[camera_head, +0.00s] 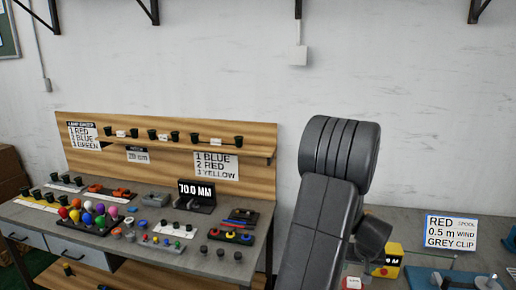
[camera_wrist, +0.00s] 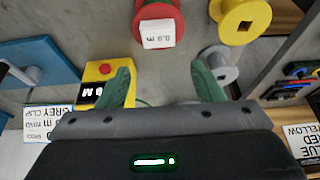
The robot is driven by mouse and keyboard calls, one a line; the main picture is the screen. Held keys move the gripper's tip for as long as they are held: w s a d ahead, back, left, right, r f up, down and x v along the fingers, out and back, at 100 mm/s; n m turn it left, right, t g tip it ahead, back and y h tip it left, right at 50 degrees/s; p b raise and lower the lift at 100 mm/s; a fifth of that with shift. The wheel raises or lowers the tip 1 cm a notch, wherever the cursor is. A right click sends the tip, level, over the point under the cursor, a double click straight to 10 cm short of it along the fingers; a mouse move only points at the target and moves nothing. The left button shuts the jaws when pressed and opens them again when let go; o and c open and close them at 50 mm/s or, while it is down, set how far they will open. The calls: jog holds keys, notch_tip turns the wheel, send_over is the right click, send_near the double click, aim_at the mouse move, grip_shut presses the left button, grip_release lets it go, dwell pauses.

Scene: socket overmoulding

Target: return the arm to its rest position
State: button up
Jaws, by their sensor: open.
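My gripper (camera_wrist: 164,78) shows in the wrist view with its two green fingers spread wide apart and nothing between them. It hangs over the grey bench top, and the view is upside down. Beyond the fingertips stands a red spool (camera_wrist: 158,12) with a white label. In the head view my dark arm rises at centre right, in front of the wall and the gap between benches; the gripper itself is hidden there.
A yellow box with a red button (camera_wrist: 103,70) and a blue plate (camera_wrist: 35,65) lie left of the fingers. Yellow (camera_wrist: 243,18) and grey (camera_wrist: 215,62) spools stand right. The head view shows a wooden rack (camera_head: 90,155) behind crowded parts, and a sign (camera_head: 451,232).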

notch_tip(320, 180, up, 6)
jog(key=w+a+f+p, duration=0.1)
jog(key=w+a, duration=0.2)
jog(key=a, duration=0.5)
jog(key=w+a+f+n+p, duration=0.1)
jog(key=w+a, duration=0.3)
jog(key=a, duration=0.4)
jog(key=shift+f+p, duration=0.2)
jog(key=shift+p, duration=0.45)
